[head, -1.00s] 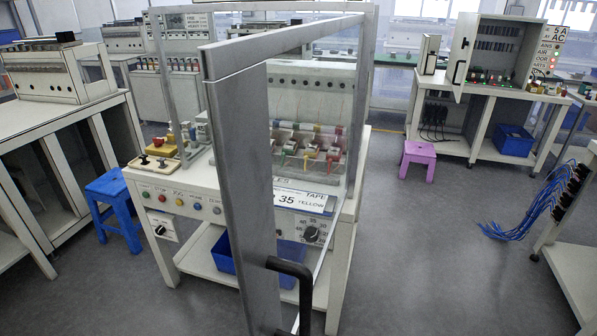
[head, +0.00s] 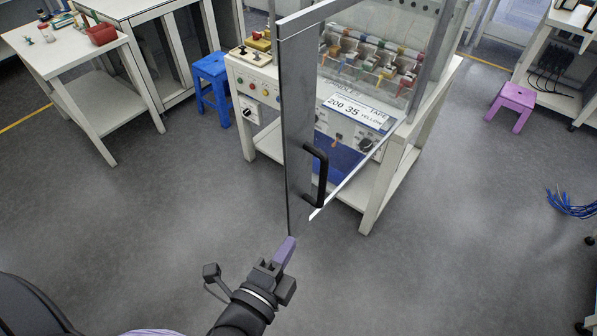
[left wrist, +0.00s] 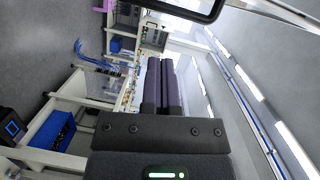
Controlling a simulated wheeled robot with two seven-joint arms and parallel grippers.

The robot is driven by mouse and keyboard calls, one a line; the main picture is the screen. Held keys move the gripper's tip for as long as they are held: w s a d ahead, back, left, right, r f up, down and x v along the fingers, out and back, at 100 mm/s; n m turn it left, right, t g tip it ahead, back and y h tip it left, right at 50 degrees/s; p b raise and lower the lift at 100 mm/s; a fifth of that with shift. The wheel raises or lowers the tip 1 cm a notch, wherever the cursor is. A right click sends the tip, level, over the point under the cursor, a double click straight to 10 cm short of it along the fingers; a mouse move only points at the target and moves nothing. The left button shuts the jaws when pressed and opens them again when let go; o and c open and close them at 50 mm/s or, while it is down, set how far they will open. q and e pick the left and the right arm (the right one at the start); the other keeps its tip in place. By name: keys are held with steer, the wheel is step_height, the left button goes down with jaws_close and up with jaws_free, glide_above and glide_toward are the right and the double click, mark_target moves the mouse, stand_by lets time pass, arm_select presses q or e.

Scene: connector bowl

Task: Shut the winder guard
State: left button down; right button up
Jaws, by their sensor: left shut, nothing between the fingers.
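The winder guard (head: 297,130) is a grey-framed clear door on the winder (head: 398,135). It stands open, its near edge swung out towards me. A black D-shaped handle (head: 321,176) sits low on that edge. My left gripper (head: 288,250) is just below the guard's lower corner in the head view, shut and empty, pointing up towards it. I cannot tell whether it touches the guard. In the left wrist view the closed fingers (left wrist: 161,85) show nothing between them, and a dark curved bar, seemingly the handle (left wrist: 190,6), crosses the top. My right gripper is out of view.
A blue stool (head: 211,85) stands left of the winder and a purple stool (head: 512,103) to its right. A white table (head: 75,60) is at the far left. Blue cables (head: 571,204) hang at the right edge. The floor (head: 440,270) in front is clear.

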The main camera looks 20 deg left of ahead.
mark_target(293, 181)
arm_select(q)
steer(key=shift+m+t, duration=0.5)
steer(key=shift+m, duration=0.1)
steer(key=w+r, duration=0.1)
steer(key=w, duration=0.2)
steer(key=w+r, duration=0.1)
steer(key=w, duration=0.2)
steer(key=w+d+r, duration=0.1)
steer(key=w, duration=0.2)
steer(key=shift+w+d+r+p, duration=0.1)
steer(key=shift+r+p, duration=0.2)
steer(key=shift+r, duration=0.05)
steer(key=shift+w+a+f+p, duration=0.15)
steer(key=shift+w+a, duration=0.25)
steer(key=shift+a, duration=0.2)
steer(key=shift+w+a+r+p, duration=0.1)
steer(key=shift+w+a, duration=0.25)
steer(key=shift+a, duration=0.3)
steer(key=shift+w+a+f+p, duration=0.15)
steer(key=shift+w+a, duration=0.25)
steer(key=shift+a, duration=0.2)
steer(key=shift+r, duration=0.15)
